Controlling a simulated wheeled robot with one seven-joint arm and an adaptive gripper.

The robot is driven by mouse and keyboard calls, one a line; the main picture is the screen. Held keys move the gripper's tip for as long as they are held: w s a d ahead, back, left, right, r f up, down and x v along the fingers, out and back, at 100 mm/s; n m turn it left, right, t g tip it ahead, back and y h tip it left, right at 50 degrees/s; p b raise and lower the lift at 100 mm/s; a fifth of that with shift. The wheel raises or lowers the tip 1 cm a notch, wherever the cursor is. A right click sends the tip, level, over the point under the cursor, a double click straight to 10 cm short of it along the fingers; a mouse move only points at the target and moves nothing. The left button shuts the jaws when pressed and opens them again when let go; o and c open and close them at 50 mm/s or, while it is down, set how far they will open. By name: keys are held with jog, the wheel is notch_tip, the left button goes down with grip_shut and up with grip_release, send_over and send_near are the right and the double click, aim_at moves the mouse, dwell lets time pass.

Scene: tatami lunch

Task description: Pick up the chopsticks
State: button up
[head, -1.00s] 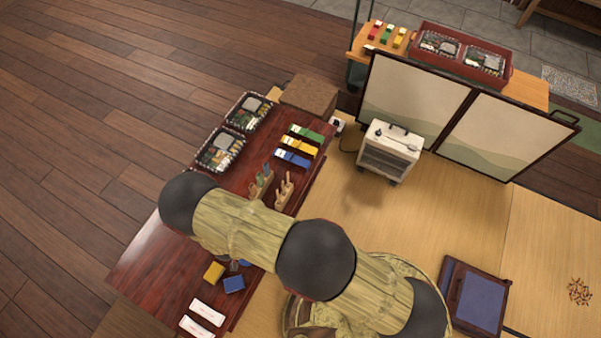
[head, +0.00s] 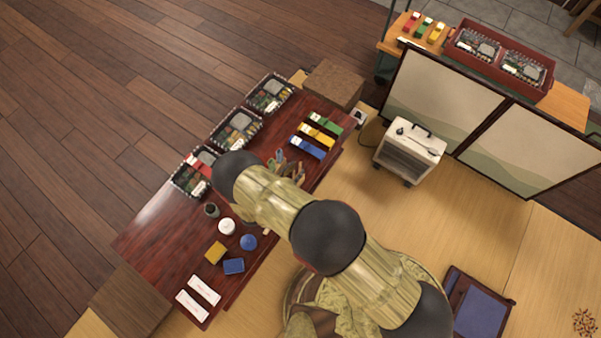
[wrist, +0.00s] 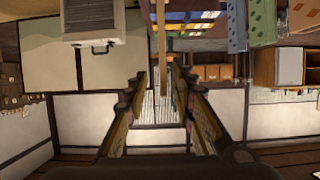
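I cannot pick out the chopsticks for certain. Upright stick-like pieces (head: 287,168) stand partly behind my arm. My gripper (wrist: 163,76) shows in the wrist view with its two fingers apart. A thin tan bar (wrist: 161,32) appears above and between the fingertips; I cannot tell what it is or whether it touches them.
The dark red table (head: 150,238) carries several bento boxes (head: 238,128), coloured slim boxes (head: 307,146), a white pot (head: 227,226), and blue and yellow pieces (head: 215,252). A white cabinet (head: 408,152) and a folding screen (head: 440,90) stand right. Wooden floor is open at left.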

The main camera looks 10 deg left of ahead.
aim_at(300, 165)
jog(key=b+x, duration=0.1)
jog(key=x, duration=0.4)
jog(key=shift+a+f+b, duration=0.1)
jog(key=shift+a+b, duration=0.05)
jog(key=shift+b, duration=0.25)
jog(key=shift+c, duration=0.5)
grip_shut()
